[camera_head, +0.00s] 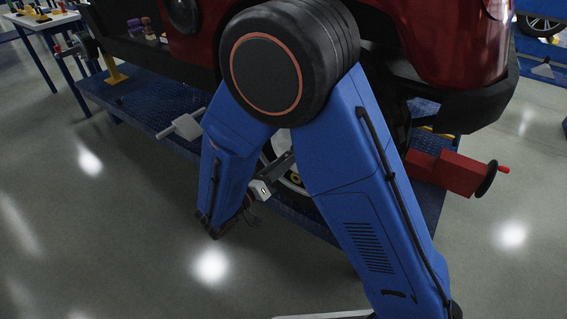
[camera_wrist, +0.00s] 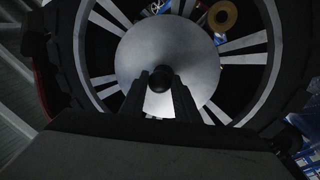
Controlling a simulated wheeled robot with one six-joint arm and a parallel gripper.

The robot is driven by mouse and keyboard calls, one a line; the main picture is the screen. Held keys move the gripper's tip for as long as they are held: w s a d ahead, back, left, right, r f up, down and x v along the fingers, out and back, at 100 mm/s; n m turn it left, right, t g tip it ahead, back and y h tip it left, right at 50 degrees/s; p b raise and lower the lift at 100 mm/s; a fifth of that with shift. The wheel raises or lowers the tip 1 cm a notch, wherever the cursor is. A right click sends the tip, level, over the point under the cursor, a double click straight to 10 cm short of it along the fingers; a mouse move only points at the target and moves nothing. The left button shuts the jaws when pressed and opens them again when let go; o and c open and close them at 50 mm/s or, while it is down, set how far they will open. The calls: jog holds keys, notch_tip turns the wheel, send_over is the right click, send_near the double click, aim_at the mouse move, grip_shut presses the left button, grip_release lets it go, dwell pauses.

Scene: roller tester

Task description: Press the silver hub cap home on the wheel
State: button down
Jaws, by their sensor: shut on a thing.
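The silver hub cap (camera_wrist: 138,50) is a round plate with a dark knob (camera_wrist: 160,80) at its middle. My gripper (camera_wrist: 160,82) is shut on this knob in the wrist view, with its dark fingers on either side. The hub cap lies in front of the middle of the spoked wheel (camera_wrist: 248,42) and covers its centre. I cannot tell whether the cap touches the wheel or stands a little off it. In the head view, my arm hides most of the wheel (camera_head: 291,186), and I cannot make out the cap there.
The red car (camera_head: 440,40) stands over a blue platform (camera_head: 140,98). A red block with a handwheel (camera_head: 445,172) sticks out at right. The floor at left is clear.

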jog(key=shift+w+d, duration=0.25)
jog(key=c, duration=1.3)
grip_release()
